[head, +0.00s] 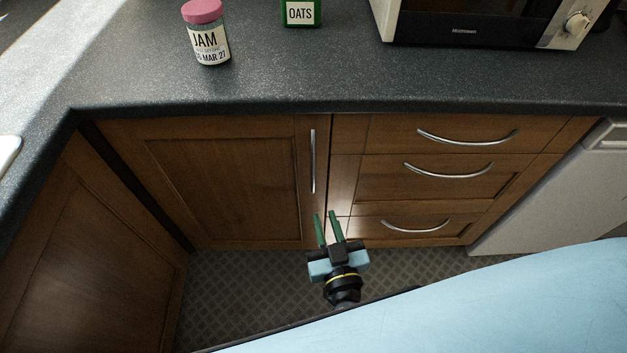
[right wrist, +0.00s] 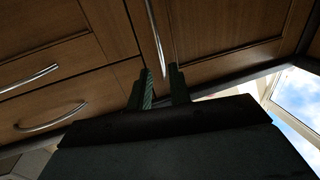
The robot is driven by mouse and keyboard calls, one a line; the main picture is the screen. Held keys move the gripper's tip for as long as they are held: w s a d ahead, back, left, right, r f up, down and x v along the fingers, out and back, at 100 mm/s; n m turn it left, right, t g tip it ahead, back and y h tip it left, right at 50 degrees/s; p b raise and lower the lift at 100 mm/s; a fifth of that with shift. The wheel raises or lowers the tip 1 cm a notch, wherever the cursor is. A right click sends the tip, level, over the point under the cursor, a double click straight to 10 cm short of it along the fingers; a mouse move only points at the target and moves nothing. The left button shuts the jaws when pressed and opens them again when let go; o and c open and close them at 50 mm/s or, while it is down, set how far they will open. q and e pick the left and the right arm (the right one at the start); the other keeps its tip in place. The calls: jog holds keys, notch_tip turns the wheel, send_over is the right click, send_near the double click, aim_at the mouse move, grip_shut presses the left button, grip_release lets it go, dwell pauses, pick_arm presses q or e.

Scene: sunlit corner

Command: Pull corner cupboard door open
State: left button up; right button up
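The corner cupboard door (head: 222,180) is brown wood and shut, left of the drawers in the head view. Its upright silver handle (head: 313,160) is near the door's right edge. My right gripper (head: 328,214) has green fingers, spread apart and empty, below the lower end of the handle in the head view. In the right wrist view the handle (right wrist: 155,35) runs down toward the gap between the fingertips (right wrist: 163,72); I cannot tell whether it reaches between them. The door (right wrist: 215,35) also shows there. My left gripper is not in view.
Drawers with curved handles (head: 448,170) stand right of the door, and a white appliance (head: 560,190) beyond. Another wooden door (head: 95,255) is at left. A jam jar (head: 207,35), oats tin (head: 300,12) and microwave (head: 480,25) stand on the dark worktop (head: 270,75). Floor (head: 235,290) before the door is clear.

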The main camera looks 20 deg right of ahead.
aim_at(314, 174)
jog(key=w, duration=0.4)
jog(key=w+b, duration=0.1)
jog(key=w, duration=0.3)
jog(key=w+d+b, duration=0.1)
jog(key=w, duration=0.3)
jog(key=shift+d+r, duration=0.1)
jog(key=shift+r, duration=0.15)
pick_arm(q)
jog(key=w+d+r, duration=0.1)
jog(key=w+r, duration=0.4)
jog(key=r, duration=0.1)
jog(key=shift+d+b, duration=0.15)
jog(key=shift+b, duration=0.25)
pick_arm(e)
jog(key=shift+w, duration=0.7)
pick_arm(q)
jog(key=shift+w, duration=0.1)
pick_arm(e)
jog(key=shift+c, duration=0.3)
grip_shut()
